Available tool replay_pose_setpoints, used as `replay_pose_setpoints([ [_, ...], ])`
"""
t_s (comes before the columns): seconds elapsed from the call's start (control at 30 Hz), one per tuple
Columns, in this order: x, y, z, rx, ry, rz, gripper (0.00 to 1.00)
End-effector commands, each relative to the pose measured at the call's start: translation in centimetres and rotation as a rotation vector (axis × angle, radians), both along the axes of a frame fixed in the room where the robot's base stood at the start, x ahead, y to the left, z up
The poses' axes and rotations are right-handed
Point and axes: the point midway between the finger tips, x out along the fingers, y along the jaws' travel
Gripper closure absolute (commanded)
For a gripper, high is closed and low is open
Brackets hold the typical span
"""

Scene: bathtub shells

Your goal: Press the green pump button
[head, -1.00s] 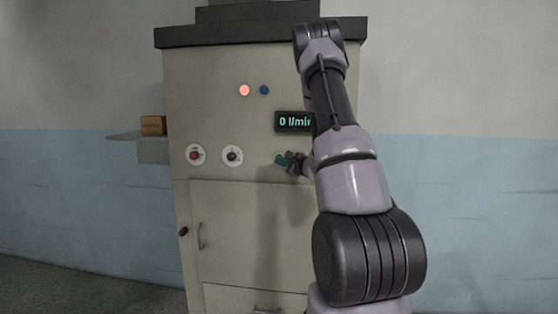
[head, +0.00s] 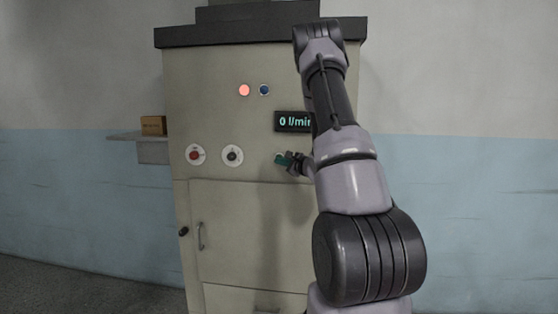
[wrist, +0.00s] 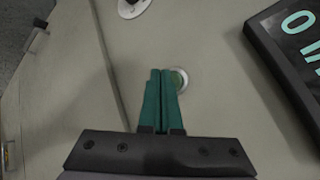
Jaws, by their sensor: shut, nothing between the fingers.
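The green pump button (wrist: 181,80) sits in a pale round plate on the cabinet front. In the wrist view my gripper's green fingers cover its left part. My gripper (wrist: 164,72) is shut and empty, its two fingers side by side. Its tips are over the button's left side; I cannot tell whether they touch it. In the head view my gripper (head: 283,160) is in front of the button's plate and hides most of it. The display (head: 294,122) above reads 0 l/min, partly hidden by my arm.
The beige cabinet (head: 225,225) also carries a red button (head: 195,155) and a black one (head: 232,155) to the left. A lit red lamp (head: 244,90) and a blue lamp (head: 264,90) are above. A shelf (head: 150,139) with a brown box (head: 153,125) is at left.

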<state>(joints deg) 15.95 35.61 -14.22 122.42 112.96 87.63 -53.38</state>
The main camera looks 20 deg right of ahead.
Motion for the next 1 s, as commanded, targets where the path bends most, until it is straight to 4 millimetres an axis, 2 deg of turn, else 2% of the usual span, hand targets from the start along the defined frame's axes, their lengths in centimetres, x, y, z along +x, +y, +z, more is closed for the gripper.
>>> replay_pose_setpoints([
  [0.63,0.02,-0.02,-0.01,0.0,0.0,0.0,1.0],
  [1.0,0.72,-0.48,0.03,0.0,0.0,0.0,1.0],
])
